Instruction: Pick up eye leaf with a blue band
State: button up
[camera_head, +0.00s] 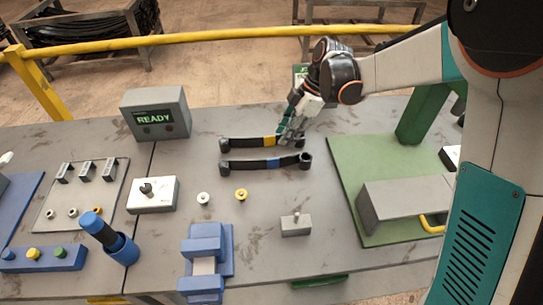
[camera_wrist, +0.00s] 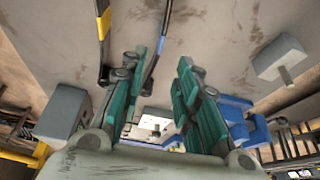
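The eye leaf with the blue band (camera_head: 240,166) is a dark, slightly curved bar with an eye at each end, lying on the grey table. Its blue band is right of its middle. A similar leaf with a yellow band (camera_head: 245,142) lies just behind it, roughly parallel. My gripper (camera_head: 291,132) is over the right part of these leaves, nearest the yellow-banded one in the head view. In the wrist view my gripper (camera_wrist: 163,66) is open and empty. The blue-banded leaf (camera_wrist: 164,22) runs beside and partly behind the left finger; the yellow-banded leaf (camera_wrist: 103,48) is further left.
A grey READY box (camera_head: 157,114) stands behind left. A green mat (camera_head: 350,165) with a grey block (camera_head: 400,204) is at right. A small grey block (camera_head: 296,225), two small knobs and a blue fixture (camera_head: 222,240) stand in front. The table between leaves and knobs is clear.

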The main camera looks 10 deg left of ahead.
aim_at(274, 159)
jog(key=b+x, duration=0.2)
jog(key=x, duration=0.5)
jog(key=shift+f, duration=0.1)
jog(key=x, duration=0.1)
jog(key=b+x, duration=0.1)
jog(key=x, duration=0.1)
jog(key=b+x, duration=0.1)
jog(key=x, duration=0.1)
jog(key=shift+d+f, duration=0.25)
jog(key=shift+d, duration=0.05)
grip_shut()
jog(key=shift+r, duration=0.1)
